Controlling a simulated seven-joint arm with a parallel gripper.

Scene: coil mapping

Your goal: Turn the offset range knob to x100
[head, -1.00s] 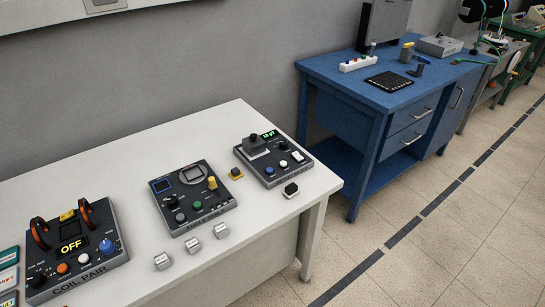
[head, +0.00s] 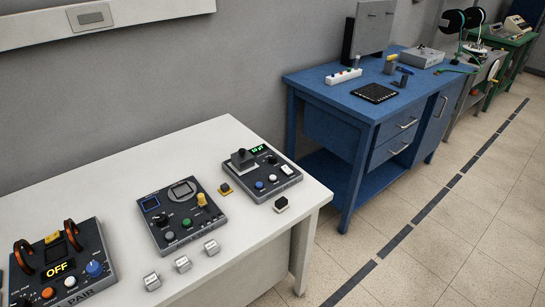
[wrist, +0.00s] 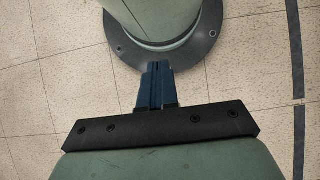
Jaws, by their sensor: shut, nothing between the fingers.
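No knob in the head view has a readable "offset range" label, so I cannot tell which knob it is. The middle dark instrument (head: 180,213) on the white table has a small screen, a round dial window, a black knob (head: 160,220), a grey knob, a green button and a yellow post. The right instrument (head: 259,172) has a black joystick-like part, a green readout and blue and white controls. The coil pair unit (head: 66,268) reads OFF. My gripper (wrist: 155,68) is shut and empty in the wrist view, pointing over the floor, away from the instruments.
A blue bench (head: 330,95) stands beyond a floor gap. A wall panel (head: 95,17) hangs above.

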